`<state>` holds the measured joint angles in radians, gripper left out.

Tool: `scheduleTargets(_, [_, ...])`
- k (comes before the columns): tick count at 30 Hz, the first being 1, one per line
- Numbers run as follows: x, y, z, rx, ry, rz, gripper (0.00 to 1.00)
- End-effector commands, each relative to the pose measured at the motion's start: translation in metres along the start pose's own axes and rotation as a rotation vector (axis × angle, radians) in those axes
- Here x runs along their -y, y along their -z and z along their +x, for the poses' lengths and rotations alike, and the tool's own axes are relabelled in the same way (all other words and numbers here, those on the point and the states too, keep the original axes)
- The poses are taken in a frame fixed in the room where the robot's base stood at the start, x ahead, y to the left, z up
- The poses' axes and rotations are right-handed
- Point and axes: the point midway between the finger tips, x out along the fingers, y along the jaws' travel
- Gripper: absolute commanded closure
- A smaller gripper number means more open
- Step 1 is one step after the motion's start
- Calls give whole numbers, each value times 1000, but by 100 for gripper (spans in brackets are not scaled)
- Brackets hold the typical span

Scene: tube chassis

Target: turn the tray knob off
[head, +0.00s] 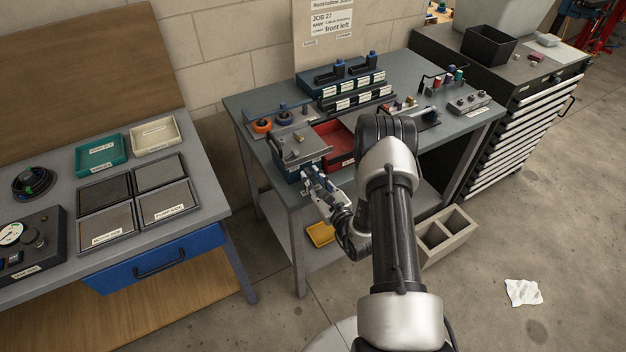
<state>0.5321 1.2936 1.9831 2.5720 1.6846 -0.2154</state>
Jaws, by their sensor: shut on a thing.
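A blue box with a grey top (301,143) stands at the front left corner of the middle workbench, with a white label on its front. My gripper (309,180) is at the front face of this box, below its top edge. Its fingers are shut on a small part there, which looks like the tray knob. The fingers cover the knob, so its turn position cannot be told.
A red open tray (335,142) lies right of the box. Orange rings (263,125) and a rack of labelled blocks (352,90) stand behind. The left bench (205,190) stands apart, with floor between.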

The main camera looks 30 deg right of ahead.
Motion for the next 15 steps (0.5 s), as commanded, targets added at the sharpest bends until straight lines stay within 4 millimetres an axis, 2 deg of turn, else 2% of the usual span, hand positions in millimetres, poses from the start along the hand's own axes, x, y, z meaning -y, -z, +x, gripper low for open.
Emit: scheduleTargets(15, [-1, 2, 0, 1, -1, -415, 100])
